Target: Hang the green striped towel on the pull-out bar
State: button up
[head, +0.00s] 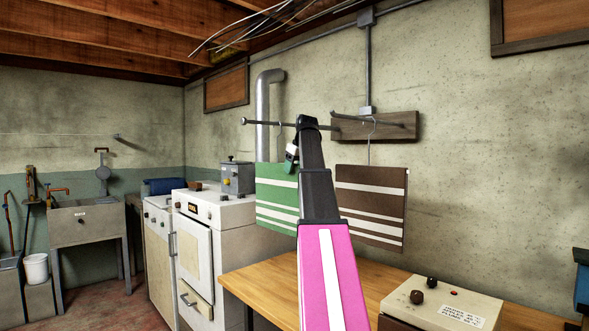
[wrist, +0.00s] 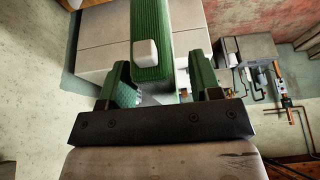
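The green striped towel (head: 277,196), with white bands, hangs left of my arm in the head view. A thin hook rises from it to the pull-out bar (head: 262,123) and appears to loop over it; whether it bears on the bar is hard to tell. My arm hides the towel's right side. In the wrist view the towel (wrist: 151,20) shows as a ribbed green strip, with a white block (wrist: 146,53) at its near end. My gripper (wrist: 163,82) has its green fingers spread, with the block just beyond them. It also shows beside the towel (head: 291,158).
A brown striped towel (head: 371,190) hangs from a hook right of my arm. The wooden board (head: 390,126) carries the bars. Below are a wooden table (head: 262,280), a control box (head: 440,302) and a white stove (head: 205,235). A vent pipe (head: 263,105) rises behind.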

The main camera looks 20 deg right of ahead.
jog(key=v, duration=1)
jog(key=shift+s+r, duration=0.1)
jog(key=shift+r, duration=0.3)
jog(key=shift+a, duration=0.1)
